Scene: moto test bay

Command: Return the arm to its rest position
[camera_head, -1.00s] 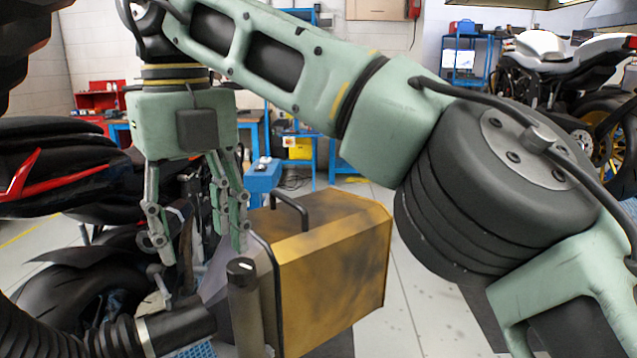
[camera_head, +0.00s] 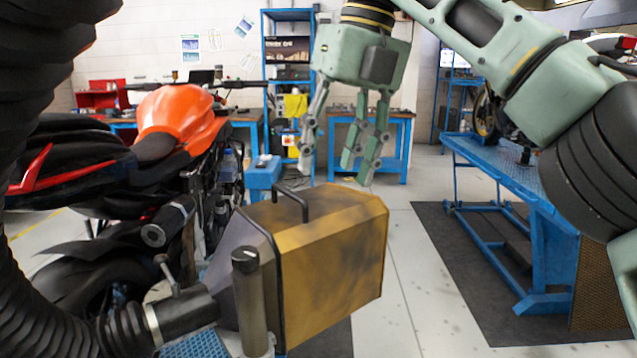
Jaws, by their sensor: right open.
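My right gripper (camera_head: 341,150) hangs from the green right arm that comes in from the upper right. Its fingers point down and stand apart, with nothing between them. It appears above and behind the yellow box-shaped machine (camera_head: 330,262) with a black handle, clear of it in the picture. My left gripper does not show in the head view.
A red and black motorcycle (camera_head: 178,125) stands at the left, with a thick black hose (camera_head: 35,270) in front. A blue lift table (camera_head: 500,185) is at the right. Blue workbenches (camera_head: 372,148) and a blue shelf (camera_head: 290,60) stand behind. Grey floor (camera_head: 405,290) is clear right of the machine.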

